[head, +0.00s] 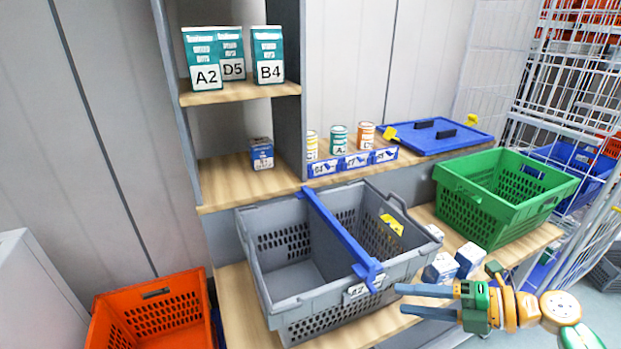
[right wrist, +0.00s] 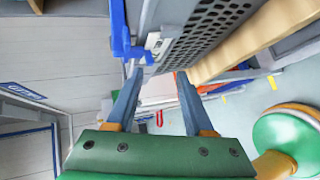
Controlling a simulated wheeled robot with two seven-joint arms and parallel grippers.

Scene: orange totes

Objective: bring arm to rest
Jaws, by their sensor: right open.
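My right gripper (head: 412,301) is in the lower right of the head view, its two grey fingers pointing left and apart, with nothing between them. It hangs in front of the right front corner of the grey tote (head: 288,319). In the right wrist view the open fingers (right wrist: 160,95) reach toward the tote's wall (right wrist: 205,35), and I cannot tell whether they touch it. My left gripper is not in the head view.
The grey tote has a blue divider (head: 335,232) and a yellow item (head: 391,224) inside. A green crate (head: 470,222) stands right, small white-blue boxes (head: 440,268) near my right gripper. An orange tote (head: 150,312) sits lower left. Shelves (head: 240,92) hold labelled boxes.

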